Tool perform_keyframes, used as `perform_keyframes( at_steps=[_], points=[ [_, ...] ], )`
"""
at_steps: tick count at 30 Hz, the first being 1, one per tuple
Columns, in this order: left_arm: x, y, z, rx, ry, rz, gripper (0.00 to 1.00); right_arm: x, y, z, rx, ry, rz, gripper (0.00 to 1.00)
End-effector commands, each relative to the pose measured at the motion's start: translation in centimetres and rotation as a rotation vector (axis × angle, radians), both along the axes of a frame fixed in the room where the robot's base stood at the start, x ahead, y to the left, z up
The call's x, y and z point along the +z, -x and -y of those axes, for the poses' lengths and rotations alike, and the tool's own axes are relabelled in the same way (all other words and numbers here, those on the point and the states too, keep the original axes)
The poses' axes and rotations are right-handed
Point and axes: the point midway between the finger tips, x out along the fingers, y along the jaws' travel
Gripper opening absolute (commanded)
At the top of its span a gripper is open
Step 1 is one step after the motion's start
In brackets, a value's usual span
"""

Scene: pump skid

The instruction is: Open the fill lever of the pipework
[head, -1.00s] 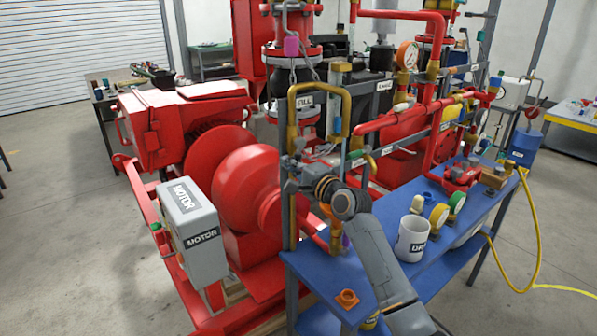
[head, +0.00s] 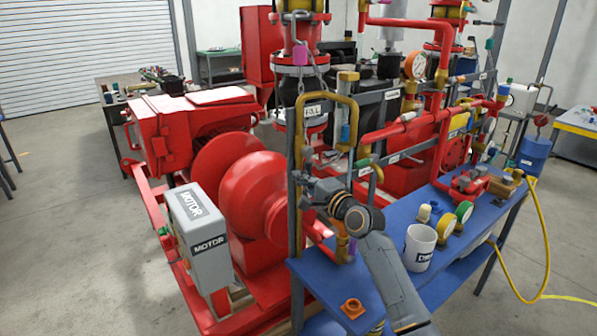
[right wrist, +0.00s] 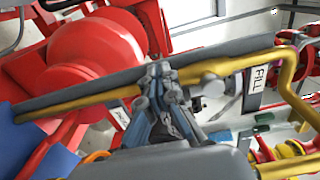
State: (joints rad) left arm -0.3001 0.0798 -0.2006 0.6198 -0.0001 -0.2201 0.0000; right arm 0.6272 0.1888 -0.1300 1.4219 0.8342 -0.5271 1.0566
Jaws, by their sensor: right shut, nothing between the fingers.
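The FILL label (head: 313,110) hangs on the pipework beside the brass pipe loop (head: 352,105). It also shows at the right of the right wrist view (right wrist: 258,78). My right gripper (head: 303,183) is shut and empty, low beside the upright grey post and brass pipe. In the right wrist view its closed fingertips (right wrist: 158,82) are at the grey post and brass pipe; I cannot tell whether they touch. I cannot clearly make out the fill lever; the gripper and pipes may hide it. My left gripper is out of view.
The blue bench (head: 370,299) holds a white mug (head: 420,248), gauges and an orange fitting (head: 352,308). The grey motor box (head: 196,238) and red pump housing (head: 253,195) stand left of the gripper. A yellow hose (head: 541,240) hangs at the right.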

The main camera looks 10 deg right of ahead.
Motion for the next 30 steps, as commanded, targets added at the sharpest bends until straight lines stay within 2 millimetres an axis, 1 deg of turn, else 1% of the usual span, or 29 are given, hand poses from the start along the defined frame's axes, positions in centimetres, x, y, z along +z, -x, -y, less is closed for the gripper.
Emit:
perform_keyframes(
  at_steps=[1,18,23,30],
  points=[
    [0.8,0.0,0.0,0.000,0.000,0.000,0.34,0.3,0.5,0.2,0.000,0.001,-0.001,0.00],
    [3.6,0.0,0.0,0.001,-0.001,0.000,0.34,0.2,5.8,2.4,0.000,0.002,-0.001,0.00],
    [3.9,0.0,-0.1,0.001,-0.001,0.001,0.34,0.1,6.7,2.7,0.001,0.000,0.000,0.00],
    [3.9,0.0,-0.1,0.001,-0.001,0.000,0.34,0.1,6.8,2.8,0.001,0.000,0.001,0.00]
  ],
)
